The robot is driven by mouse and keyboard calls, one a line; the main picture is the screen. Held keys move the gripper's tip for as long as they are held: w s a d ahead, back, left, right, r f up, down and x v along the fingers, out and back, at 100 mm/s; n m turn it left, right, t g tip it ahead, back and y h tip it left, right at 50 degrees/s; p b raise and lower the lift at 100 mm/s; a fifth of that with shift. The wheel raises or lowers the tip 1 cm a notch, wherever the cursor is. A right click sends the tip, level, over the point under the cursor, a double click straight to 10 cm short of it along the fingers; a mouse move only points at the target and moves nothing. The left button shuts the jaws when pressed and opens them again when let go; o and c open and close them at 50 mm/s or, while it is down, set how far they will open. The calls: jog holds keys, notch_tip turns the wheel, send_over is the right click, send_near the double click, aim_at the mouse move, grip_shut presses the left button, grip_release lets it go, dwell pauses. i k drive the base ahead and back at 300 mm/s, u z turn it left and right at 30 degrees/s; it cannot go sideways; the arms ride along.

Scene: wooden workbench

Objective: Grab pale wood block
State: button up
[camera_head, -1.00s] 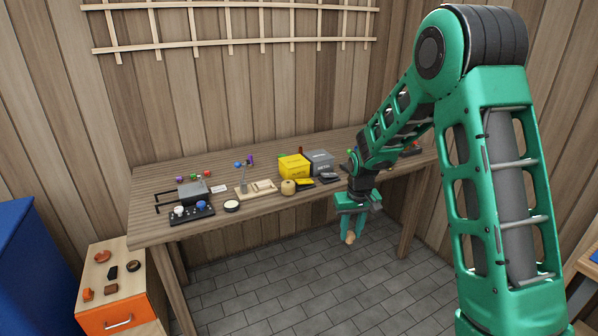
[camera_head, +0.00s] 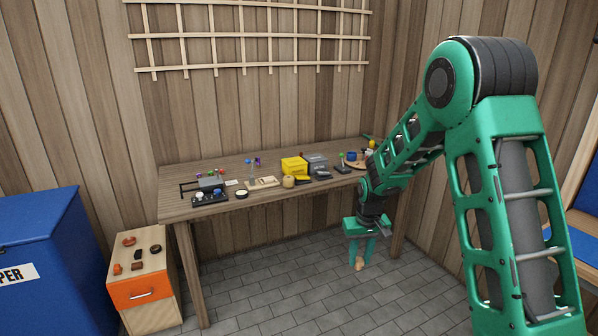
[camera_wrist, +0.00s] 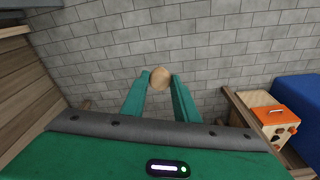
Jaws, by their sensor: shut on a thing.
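A pale wood block (camera_wrist: 159,78) with a rounded end is between my fingertips in the wrist view. In the head view the small pale block (camera_head: 359,264) shows at the lower end of my gripper (camera_head: 361,256). My gripper is shut on it and points down, in front of the workbench, over the grey tiled floor. The fingers hide the block's sides, so its full shape cannot be told.
The wooden workbench (camera_head: 174,207) stands behind, bearing a yellow box (camera_head: 294,166), a grey box (camera_head: 317,163) and several small items. An orange-drawer cabinet (camera_head: 133,292) with small pieces on top and a blue bin (camera_head: 40,255) stand left. The floor (camera_head: 270,292) before the bench is clear.

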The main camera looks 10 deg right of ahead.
aim_at(269, 179)
jog(key=z, duration=0.45)
jog(key=i, duration=1.7)
jog(key=u, duration=0.6)
